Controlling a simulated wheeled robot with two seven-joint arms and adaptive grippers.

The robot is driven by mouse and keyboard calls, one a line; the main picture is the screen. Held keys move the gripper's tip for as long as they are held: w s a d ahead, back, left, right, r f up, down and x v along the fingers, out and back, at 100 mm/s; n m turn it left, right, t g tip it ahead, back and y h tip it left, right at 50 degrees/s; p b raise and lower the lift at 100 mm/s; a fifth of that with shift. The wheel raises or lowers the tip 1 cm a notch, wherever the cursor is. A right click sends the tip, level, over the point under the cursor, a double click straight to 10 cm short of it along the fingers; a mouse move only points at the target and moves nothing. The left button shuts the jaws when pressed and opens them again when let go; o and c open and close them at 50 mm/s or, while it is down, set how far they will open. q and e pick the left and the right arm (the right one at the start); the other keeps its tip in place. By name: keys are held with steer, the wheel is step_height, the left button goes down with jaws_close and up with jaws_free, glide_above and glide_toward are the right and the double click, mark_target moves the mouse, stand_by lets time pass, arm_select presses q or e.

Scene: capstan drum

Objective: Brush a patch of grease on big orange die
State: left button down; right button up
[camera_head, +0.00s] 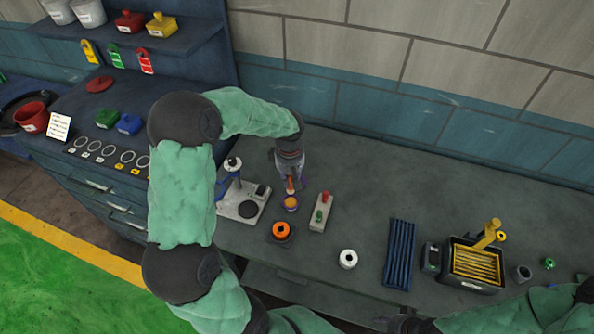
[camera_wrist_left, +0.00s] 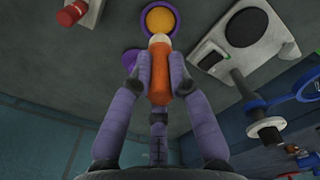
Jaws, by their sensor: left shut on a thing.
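My left gripper (camera_head: 290,174) is shut on a brush with an orange handle (camera_wrist_left: 160,78). The fingers (camera_wrist_left: 160,85) grip both sides of the handle in the left wrist view. The brush's pale tip (camera_wrist_left: 158,40) points at a purple-rimmed pot of orange-yellow grease (camera_head: 291,203); the pot also shows in the left wrist view (camera_wrist_left: 160,19). I cannot tell whether the tip touches the grease. The big orange die (camera_head: 281,230), a ring with a dark hole, sits on a dark square base just in front of the pot. My right gripper is not in view.
A grey plate with a blue stand (camera_head: 240,205) is left of the pot. A switch box with red and green buttons (camera_head: 322,212) is right. A white ring (camera_head: 348,259), blue rods (camera_head: 400,254) and a dark box of yellow rods (camera_head: 476,265) stand further right. A purple disc (camera_wrist_left: 131,60) lies near the pot.

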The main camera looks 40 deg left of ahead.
mark_target(291, 192)
arm_select(q)
steer(key=shift+s+f+b, duration=0.1)
steer(key=shift+f+b, duration=0.35)
steer(key=shift+f, duration=0.4)
steer(key=shift+f+b, duration=1.1)
steer(key=shift+f, duration=1)
steer(key=shift+f+b, duration=0.55)
steer(key=shift+b, duration=0.05)
stand_by(0.5)
steer(key=shift+r, duration=0.1)
steer(key=shift+r+p, duration=2.1)
steer(key=shift+r, duration=1.4)
steer(key=shift+f, duration=0.1)
